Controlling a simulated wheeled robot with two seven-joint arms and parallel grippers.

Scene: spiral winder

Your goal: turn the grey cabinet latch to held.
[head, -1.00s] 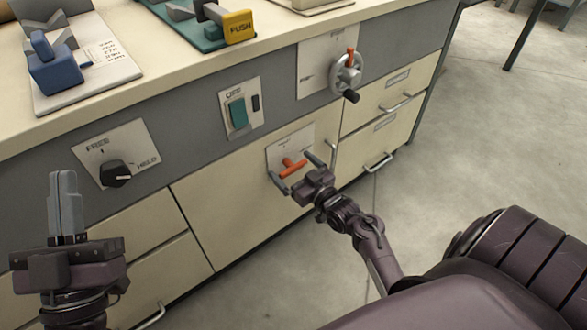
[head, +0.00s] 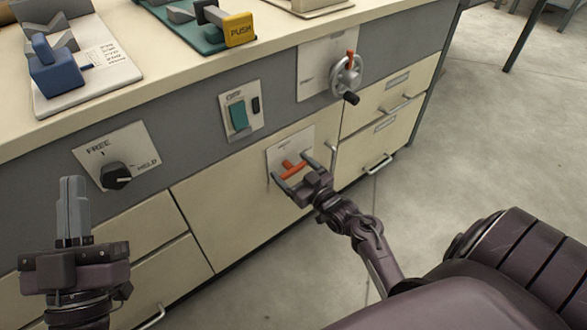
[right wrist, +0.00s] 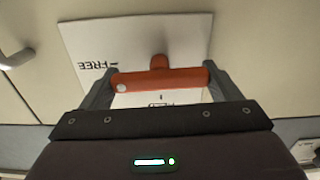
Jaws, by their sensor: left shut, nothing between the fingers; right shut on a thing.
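An orange T-shaped latch handle (head: 291,170) sits on a white plate (head: 300,142) on the cream cabinet door. In the right wrist view the orange bar (right wrist: 160,79) lies level across the picture, its stem toward the top. FREE shows upside down left of it, and another label is partly hidden below the bar. My right gripper (head: 296,172) is shut on the bar, one finger at each end. My left gripper (head: 73,183) is shut and empty, in front of the drawers at left. A black knob (head: 116,176) marked FREE and HELD points toward HELD.
Above the latch are a teal rocker switch (head: 238,115) and a handwheel (head: 348,76) with a black grip. Drawer handles (head: 378,163) stick out to the right. The worktop (head: 180,75) carries a blue device (head: 56,66) and a yellow PUSH block (head: 240,30).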

